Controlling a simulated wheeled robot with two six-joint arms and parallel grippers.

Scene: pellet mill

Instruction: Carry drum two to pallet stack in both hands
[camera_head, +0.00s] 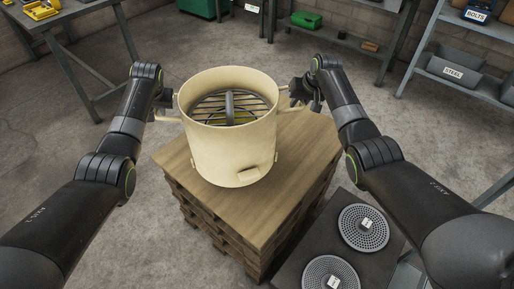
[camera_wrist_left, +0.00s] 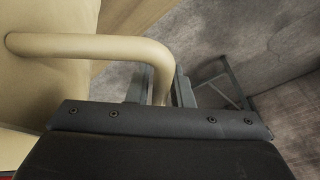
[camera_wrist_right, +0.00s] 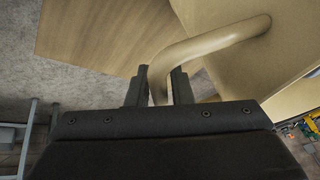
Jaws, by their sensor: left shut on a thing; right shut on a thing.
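A cream open-topped drum (camera_head: 228,150) with a slatted grille inside stands upright over the pallet stack (camera_head: 265,215) in the head view. Whether its base touches the wooden top or hangs just above it, I cannot tell. I see no number on the drum. My left gripper (camera_head: 166,110) is shut on the drum's left handle, a bent cream bar that shows in the left wrist view (camera_wrist_left: 95,45). My right gripper (camera_head: 303,100) is shut on the opposite handle, which shows in the right wrist view (camera_wrist_right: 210,42). The drum hides the back part of the stack's top.
A dark stand with two perforated discs (camera_head: 363,227) is close to the stack's right front. A grey shelf (camera_head: 455,80) with bins is at the right. A workbench (camera_head: 65,20) stands at the back left. The concrete floor left of the stack is clear.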

